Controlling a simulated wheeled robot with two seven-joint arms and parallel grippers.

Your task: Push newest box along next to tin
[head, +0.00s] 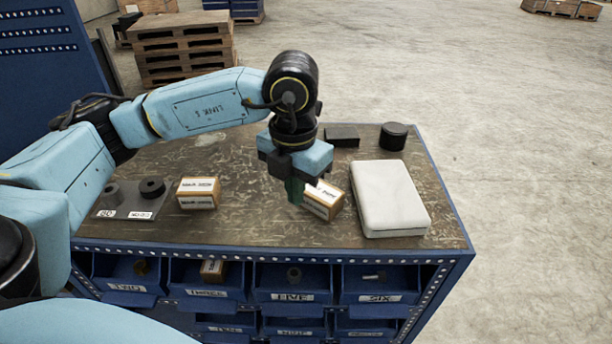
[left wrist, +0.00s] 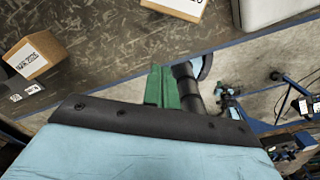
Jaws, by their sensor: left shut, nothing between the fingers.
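Two small cardboard boxes with white date labels lie on the worktop. One box (head: 198,193) stands at the left, beside a grey plate; it also shows in the left wrist view (left wrist: 38,55). The other box (head: 325,201) is turned at an angle, close to the white case; part of it shows at the top of the left wrist view (left wrist: 178,6). The dates are too small to read surely. A round black tin (head: 393,137) stands at the back right. My left gripper (head: 295,190), with green fingers, is shut and empty just left of the angled box; contact is unclear.
A white case (head: 391,200) lies right of the angled box, between it and the front right. A flat black block (head: 342,136) lies left of the tin. A grey plate (head: 128,203) holds round parts. Labelled blue bins (head: 291,295) sit below the front edge.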

